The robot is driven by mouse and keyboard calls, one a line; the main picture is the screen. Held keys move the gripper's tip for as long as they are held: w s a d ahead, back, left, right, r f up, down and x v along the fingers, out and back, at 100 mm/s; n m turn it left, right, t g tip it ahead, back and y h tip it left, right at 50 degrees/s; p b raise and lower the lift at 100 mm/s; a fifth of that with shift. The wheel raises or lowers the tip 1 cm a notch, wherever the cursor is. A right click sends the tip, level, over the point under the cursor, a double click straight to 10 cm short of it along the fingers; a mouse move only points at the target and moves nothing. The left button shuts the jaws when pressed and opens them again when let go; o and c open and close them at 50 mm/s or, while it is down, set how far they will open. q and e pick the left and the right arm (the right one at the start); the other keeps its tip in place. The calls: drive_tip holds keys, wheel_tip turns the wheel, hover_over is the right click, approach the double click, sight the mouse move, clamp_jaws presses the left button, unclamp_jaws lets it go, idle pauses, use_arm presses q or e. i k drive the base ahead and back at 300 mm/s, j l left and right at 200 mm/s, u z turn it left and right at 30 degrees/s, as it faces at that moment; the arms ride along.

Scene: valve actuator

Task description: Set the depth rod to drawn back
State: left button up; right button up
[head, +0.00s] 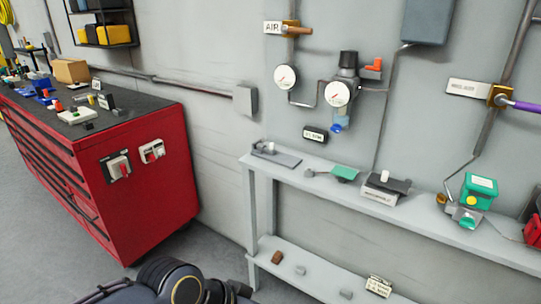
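I cannot tell for certain which part is the depth rod. On the grey bench's top, a flat grey plate with a small upright metal piece (278,155) lies at the left end. To its right, a green piece (344,173) has a thin rod reaching left to a small grey block (309,172). Neither gripper shows in the head view. Dark rounded links of my own arm show at the bottom edge.
The grey bench (420,222) also bears a labelled block with a dark top (385,190) and a green valve actuator (480,191). Gauges and pipes hang above. A red tool cabinet (150,200) stands at left, with floor between. Small blocks lie on the lower shelf.

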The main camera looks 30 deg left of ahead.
sight(270, 151)
drive_tip(key=i+j+u, duration=0.1)
drive_tip(key=i+j, duration=0.7)
drive_tip(key=i, duration=0.15)
drive_tip(key=u, duration=0.05)
